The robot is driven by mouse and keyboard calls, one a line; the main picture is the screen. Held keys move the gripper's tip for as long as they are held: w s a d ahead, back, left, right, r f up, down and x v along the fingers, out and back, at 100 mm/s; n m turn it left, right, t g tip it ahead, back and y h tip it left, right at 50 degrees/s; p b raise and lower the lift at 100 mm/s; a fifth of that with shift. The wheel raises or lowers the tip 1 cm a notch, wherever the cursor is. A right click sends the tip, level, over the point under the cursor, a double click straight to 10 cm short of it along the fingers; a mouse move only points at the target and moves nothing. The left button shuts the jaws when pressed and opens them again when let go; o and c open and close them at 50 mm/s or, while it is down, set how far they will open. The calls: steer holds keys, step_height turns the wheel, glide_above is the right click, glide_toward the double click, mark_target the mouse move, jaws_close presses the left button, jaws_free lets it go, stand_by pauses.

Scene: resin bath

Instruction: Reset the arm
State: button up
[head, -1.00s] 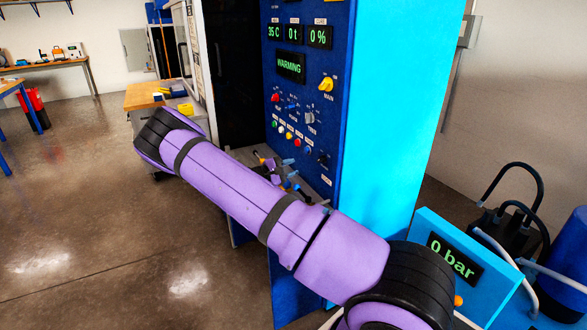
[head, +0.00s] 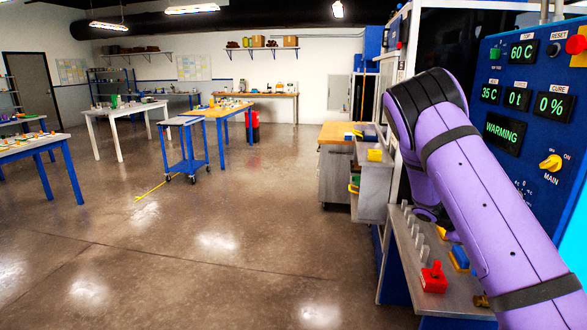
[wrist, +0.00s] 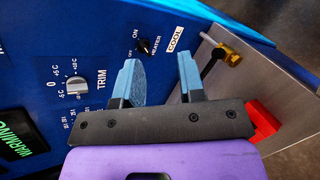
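My gripper (wrist: 158,66) is in the wrist view, its two blue fingers apart and nothing between them. It is in front of the blue control panel (wrist: 40,45), near the TRIM knob (wrist: 76,86) and the HEATER switch (wrist: 136,54). I cannot tell whether a finger touches the panel. In the head view my purple arm covers much of the right side, bent at a black joint, and my gripper is hidden. The panel (head: 490,140) there reads 60 C, 35 C, 0 t, 0 % and WARMING. The yellow MAIN knob (head: 551,162) is on it.
A metal ledge (head: 410,262) below the panel holds a red piece (head: 433,278) and several grey pegs. A brass-ended lever (wrist: 226,53) is close right of my gripper. A blue cart (head: 184,150) and tables stand further back. The floor (head: 250,250) at left is clear.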

steer(key=s+a+r+m+t+y, duration=0.25)
steer(key=s+a+r+y, duration=0.35)
steer(key=s+a+r, duration=0.45)
steer(key=s+a+r+t+y, duration=0.3)
steer(key=s+a+r, duration=0.4)
steer(key=s, duration=0.4)
steer(key=s+a+r+t+y, duration=0.2)
steer(key=s+a+r+t, duration=0.3)
steer(key=s+a+r, duration=0.3)
steer(key=s, duration=0.3)
steer(key=shift+a+y, duration=0.35)
steer(key=shift+y, duration=0.05)
